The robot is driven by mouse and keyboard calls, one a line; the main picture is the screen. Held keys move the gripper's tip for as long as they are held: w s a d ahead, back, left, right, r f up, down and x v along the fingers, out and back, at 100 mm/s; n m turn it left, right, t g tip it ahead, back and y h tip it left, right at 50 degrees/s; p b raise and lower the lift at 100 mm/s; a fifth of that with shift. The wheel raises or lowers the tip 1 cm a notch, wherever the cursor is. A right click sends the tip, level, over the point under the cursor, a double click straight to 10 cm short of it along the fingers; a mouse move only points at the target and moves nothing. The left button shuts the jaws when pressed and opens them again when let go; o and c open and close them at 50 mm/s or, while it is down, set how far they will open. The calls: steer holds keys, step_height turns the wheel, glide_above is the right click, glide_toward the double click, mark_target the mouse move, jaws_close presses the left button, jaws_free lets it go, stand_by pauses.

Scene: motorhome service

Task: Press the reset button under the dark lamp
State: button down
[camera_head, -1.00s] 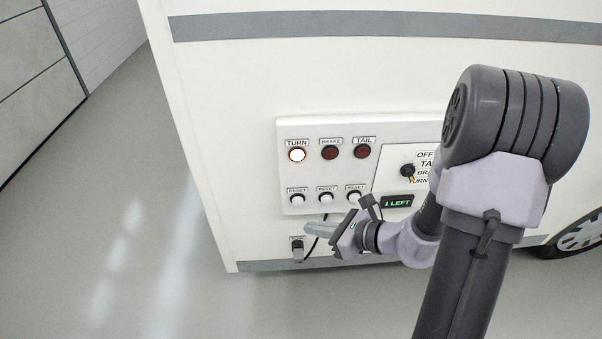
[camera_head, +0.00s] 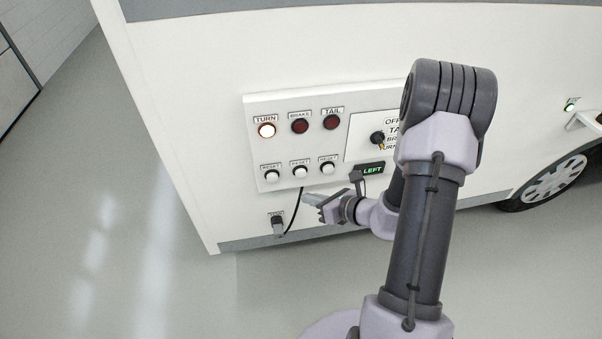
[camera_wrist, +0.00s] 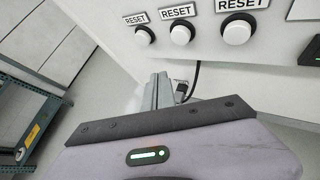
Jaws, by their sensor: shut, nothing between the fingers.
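The white panel (camera_head: 345,100) on the vehicle's side carries three lamps. The TURN lamp (camera_head: 266,131) glows white-orange; the BRAKE lamp (camera_head: 299,126) and TAIL lamp (camera_head: 331,122) are both dark red. Below each is a white reset button: left (camera_head: 271,177), middle (camera_head: 300,172), right (camera_head: 328,168). The wrist view also shows the left (camera_wrist: 145,36), middle (camera_wrist: 181,34) and right (camera_wrist: 237,32) buttons. My gripper (camera_head: 309,197) is shut and empty, its fingertips below the middle button in the picture. Its fingers (camera_wrist: 155,92) show below the buttons in the wrist view, apart from them.
A rotary selector (camera_head: 377,138) and a green display (camera_head: 372,169) reading "LEFT" are right of the buttons, partly behind my arm. A plug (camera_head: 277,222) with a black cable hangs below the panel. A wheel (camera_head: 550,182) stands right.

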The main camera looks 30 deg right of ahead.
steer(key=shift+w+d, duration=0.25)
steer(key=shift+w, duration=0.65)
steer(key=shift+w+d, duration=0.25)
steer(key=shift+w, duration=0.6)
steer(key=shift+w+d, duration=0.25)
steer(key=shift+w, duration=0.65)
steer(key=shift+w+d, duration=0.1)
steer(key=shift+w, duration=0.3)
steer(key=shift+w+d, duration=0.15)
steer(key=shift+w, duration=0.25)
stand_by(0.6)
steer(key=shift+s+a, duration=0.25)
steer(key=shift+s, duration=0.55)
steer(key=s, duration=0.2)
steer(key=s+a+b, duration=0.1)
steer(key=s, duration=0.1)
steer(key=shift+s+a, duration=0.2)
steer(key=shift+s, duration=0.2)
